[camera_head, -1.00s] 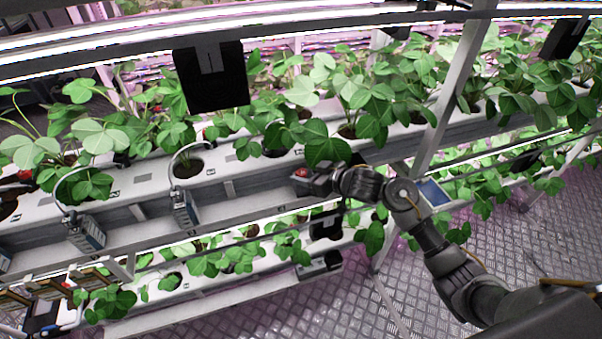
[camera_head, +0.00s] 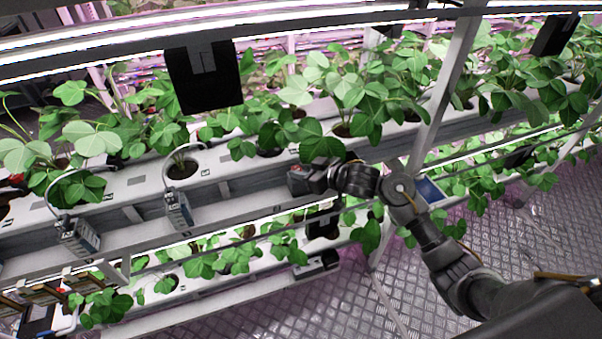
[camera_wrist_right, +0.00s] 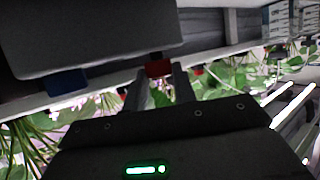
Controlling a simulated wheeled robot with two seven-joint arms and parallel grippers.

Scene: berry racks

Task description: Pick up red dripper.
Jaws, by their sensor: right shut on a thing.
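The red dripper (camera_wrist_right: 158,68) is a small red piece between the two finger tips of my right gripper (camera_wrist_right: 160,82) in the right wrist view. The fingers are shut on it. In the head view my right gripper (camera_head: 298,180) is at the front side of the upper white planting trough (camera_head: 222,160), and only a trace of red shows at its tip. The lower part of the dripper is hidden by the fingers. My left gripper is in neither view.
Leafy strawberry plants (camera_head: 320,145) grow along the trough, close above my right gripper. Grey boxes with curved hoses (camera_head: 178,208) hang on the trough's front to the left. A slanted rack post (camera_head: 440,95) stands right of the gripper. The metal floor (camera_head: 300,318) is open in front.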

